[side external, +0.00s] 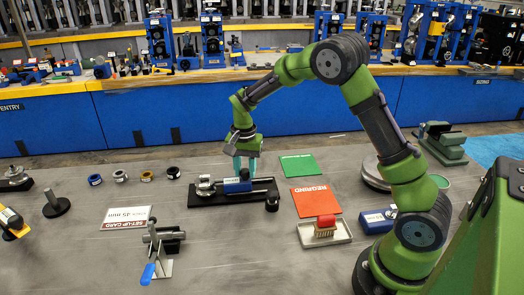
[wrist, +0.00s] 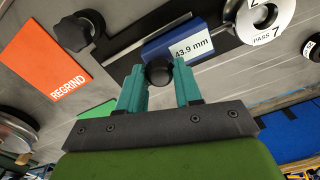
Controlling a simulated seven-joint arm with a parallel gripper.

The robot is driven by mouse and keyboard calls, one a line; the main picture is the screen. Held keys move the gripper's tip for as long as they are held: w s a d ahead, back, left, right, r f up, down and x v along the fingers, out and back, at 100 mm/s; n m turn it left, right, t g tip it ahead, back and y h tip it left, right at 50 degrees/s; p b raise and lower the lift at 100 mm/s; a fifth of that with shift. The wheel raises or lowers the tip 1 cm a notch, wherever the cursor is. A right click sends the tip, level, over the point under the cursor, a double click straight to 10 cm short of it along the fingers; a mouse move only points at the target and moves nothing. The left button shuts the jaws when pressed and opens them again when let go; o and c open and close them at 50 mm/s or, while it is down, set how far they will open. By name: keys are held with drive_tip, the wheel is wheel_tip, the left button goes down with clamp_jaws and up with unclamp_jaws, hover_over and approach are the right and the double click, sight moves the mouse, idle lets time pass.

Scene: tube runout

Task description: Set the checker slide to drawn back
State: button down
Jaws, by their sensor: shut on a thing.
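The checker has a long black base (side external: 255,188) with a blue block (side external: 237,187) on it, labelled 43.9 mm in the wrist view (wrist: 178,46). A silver part sits at its left end in the side view (side external: 204,186); the wrist view shows a round white dial (wrist: 262,18) reading PASS and 7. My gripper (side external: 245,170) is low over the checker, its teal fingers closed on a round black knob (wrist: 158,73) beside the blue block. A second black knob (side external: 272,204) stands at the base's right end. How far the slide is drawn is hard to tell.
An orange REGRIND card (side external: 315,201) and a green card (side external: 298,165) lie to the right. A tray (side external: 325,233) with a red-topped block, a blue-handled clamp (side external: 160,250), a set-up card (side external: 126,217) and several rings (side external: 120,176) surround the checker.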

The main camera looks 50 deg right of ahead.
drive_tip(key=shift+s+d, duration=1.2)
drive_tip(key=shift+d, duration=0.05)
drive_tip(key=c, duration=0.8)
unclamp_jaws()
drive_tip(key=shift+o, duration=0.2)
wheel_tip(320, 180, up, 17)
